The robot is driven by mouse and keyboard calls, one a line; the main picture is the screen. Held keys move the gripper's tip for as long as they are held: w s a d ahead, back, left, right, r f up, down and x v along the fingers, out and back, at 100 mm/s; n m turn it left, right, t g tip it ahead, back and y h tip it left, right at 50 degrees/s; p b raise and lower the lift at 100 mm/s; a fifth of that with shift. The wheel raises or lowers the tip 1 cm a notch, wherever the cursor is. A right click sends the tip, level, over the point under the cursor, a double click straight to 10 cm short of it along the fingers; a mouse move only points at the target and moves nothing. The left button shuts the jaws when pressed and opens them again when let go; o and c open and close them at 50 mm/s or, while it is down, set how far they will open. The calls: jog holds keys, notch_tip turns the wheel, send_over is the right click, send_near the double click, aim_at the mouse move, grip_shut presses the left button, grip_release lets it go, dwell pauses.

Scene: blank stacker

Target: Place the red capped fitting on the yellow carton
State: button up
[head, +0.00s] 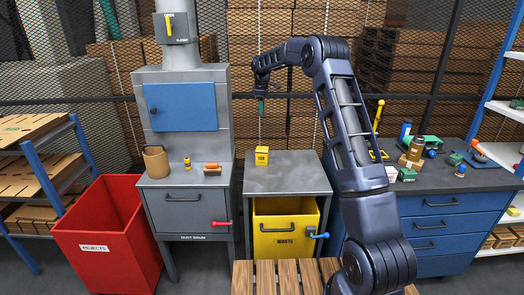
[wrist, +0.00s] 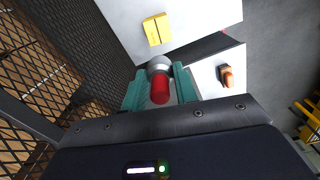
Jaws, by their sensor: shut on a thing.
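My gripper (wrist: 159,78) is shut on the red capped fitting (wrist: 160,92), which shows a red end and a silvery grey end between the two teal fingers. In the head view my gripper (head: 261,104) hangs in the air above the grey waste cabinet, and the fitting cannot be made out there. The yellow carton (head: 262,156) stands upright on the cabinet top, below my gripper. It also shows in the wrist view (wrist: 157,29), beyond the fingertips and apart from the fitting. Nothing is seen on top of the carton.
The grey waste cabinet top (head: 290,177) is otherwise clear. On the dust drum cabinet to its left are a brown cup (head: 156,162), a small yellow item (head: 187,163) and an orange item (head: 212,167). A cluttered blue workbench (head: 440,215) stands right; mesh fencing is behind.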

jog(key=shift+w+d, duration=0.1)
jog(key=shift+w, duration=0.15)
notch_tip(320, 180, down, 20)
jog(key=shift+r, duration=0.2)
jog(key=shift+f, duration=0.1)
dwell(0.3)
jog(key=o, duration=1)
